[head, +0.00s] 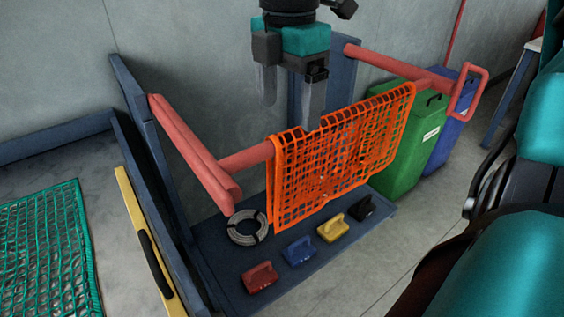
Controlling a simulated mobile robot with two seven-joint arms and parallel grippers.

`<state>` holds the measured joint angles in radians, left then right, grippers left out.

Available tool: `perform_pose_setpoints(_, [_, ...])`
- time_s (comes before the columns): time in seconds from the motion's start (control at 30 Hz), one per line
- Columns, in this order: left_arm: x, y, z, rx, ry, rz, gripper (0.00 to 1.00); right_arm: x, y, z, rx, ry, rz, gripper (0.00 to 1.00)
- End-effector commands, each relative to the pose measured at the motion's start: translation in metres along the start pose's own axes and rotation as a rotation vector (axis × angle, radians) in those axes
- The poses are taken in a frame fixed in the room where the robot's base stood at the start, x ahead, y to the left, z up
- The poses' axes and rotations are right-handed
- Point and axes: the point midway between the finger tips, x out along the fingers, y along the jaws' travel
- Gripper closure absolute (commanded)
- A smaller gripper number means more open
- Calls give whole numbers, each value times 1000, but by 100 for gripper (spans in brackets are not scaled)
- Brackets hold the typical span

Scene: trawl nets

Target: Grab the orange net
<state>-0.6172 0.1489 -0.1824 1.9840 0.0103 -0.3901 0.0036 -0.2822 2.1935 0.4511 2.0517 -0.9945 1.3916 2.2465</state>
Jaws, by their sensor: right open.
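The orange net (340,155) hangs draped over a pink-red bar (245,157) of the rack, its mesh falling down the front. My right gripper (289,112) points down from the top of the head view, just above and behind the net's upper left part. Its two fingers are apart and nothing shows between them. The nearer finger's tip overlaps the net's top edge in the picture; I cannot tell whether it touches. My left gripper is not in view.
A dark blue base (225,246) below holds a grey coil (248,228) and several coloured handled blocks (298,251). A red arm (195,150) projects at left. Green (421,160) and blue (446,135) bins stand behind. A green net (45,250) lies at left.

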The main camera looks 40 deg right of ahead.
Motion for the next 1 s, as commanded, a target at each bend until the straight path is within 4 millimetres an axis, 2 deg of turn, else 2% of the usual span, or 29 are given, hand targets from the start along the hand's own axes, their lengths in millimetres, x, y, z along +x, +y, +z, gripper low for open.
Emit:
perform_pose_setpoints(0.03, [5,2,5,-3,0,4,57,13,0,0,-1,2,-2,15])
perform_pose_setpoints(0.3, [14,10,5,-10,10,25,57,54,0,0,0,4,-1,15])
perform_pose_setpoints(0.4, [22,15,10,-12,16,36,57,66,0,0,0,1,3,15])
perform_pose_setpoints(0.6, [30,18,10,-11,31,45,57,78,0,0,-1,1,1,15])
perform_pose_setpoints(1.0, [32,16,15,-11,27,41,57,79,0,-1,-2,3,0,15])
